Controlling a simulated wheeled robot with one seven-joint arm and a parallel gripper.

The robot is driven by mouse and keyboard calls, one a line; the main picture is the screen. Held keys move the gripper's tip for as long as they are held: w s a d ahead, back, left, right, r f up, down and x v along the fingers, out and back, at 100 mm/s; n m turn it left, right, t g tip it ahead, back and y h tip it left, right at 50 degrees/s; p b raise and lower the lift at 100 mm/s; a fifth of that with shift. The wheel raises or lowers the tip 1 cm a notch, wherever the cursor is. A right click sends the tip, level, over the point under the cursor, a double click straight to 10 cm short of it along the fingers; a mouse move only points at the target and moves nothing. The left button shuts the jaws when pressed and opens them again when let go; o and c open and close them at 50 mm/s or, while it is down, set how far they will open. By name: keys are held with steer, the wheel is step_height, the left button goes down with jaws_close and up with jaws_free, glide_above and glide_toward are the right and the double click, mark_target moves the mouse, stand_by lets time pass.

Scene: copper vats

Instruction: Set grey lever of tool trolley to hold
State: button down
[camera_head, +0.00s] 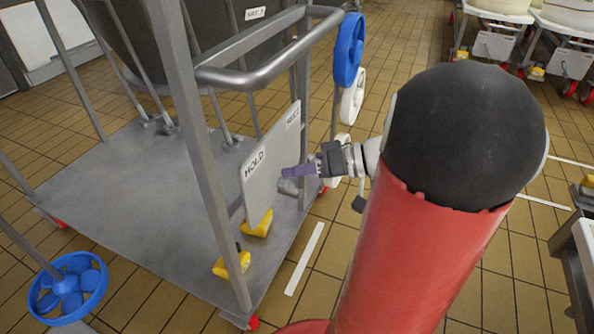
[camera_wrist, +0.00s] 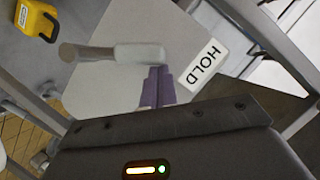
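The tool trolley's pale sign plate (camera_head: 262,165) carries the word HOLD at its left and a second label, hard to read, at its upper right. The grey lever (camera_head: 288,187) sits low on the plate's right part, just below my gripper's fingers. My gripper (camera_head: 290,171) points left at the plate, its purple fingers together. In the wrist view the lever (camera_wrist: 138,53) lies across the plate, its thick end toward the HOLD label (camera_wrist: 204,63). My fingertips (camera_wrist: 158,70) are at that thick end; I cannot tell whether they touch it. Nothing shows between the fingers.
The trolley has a grey handrail (camera_head: 262,76) above the plate and an upright post (camera_head: 200,150) to its left. Yellow blocks (camera_head: 232,265) sit on the deck below. Blue and white wheels (camera_head: 349,50) hang behind.

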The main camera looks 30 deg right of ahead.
steer(key=s+d+r+p, duration=0.1)
steer(key=s+d+r, duration=0.2)
steer(key=d+r, duration=0.3)
steer(key=d, duration=0.3)
steer(key=shift+d, duration=0.3)
stand_by(0.5)
steer(key=s+a+g+h+p, duration=0.1)
steer(key=s+a+h, duration=0.2)
steer(key=a, duration=0.3)
steer(key=s+a+m+h+p, duration=0.1)
steer(key=s+a+h+p, duration=0.1)
steer(key=a, duration=0.4)
steer(key=s+a+m+g+h+p, duration=0.1)
steer(key=s+a+h, duration=0.3)
steer(key=a+h, duration=0.2)
steer(key=shift+a+g+h, duration=0.2)
steer(key=shift+g+h, duration=0.1)
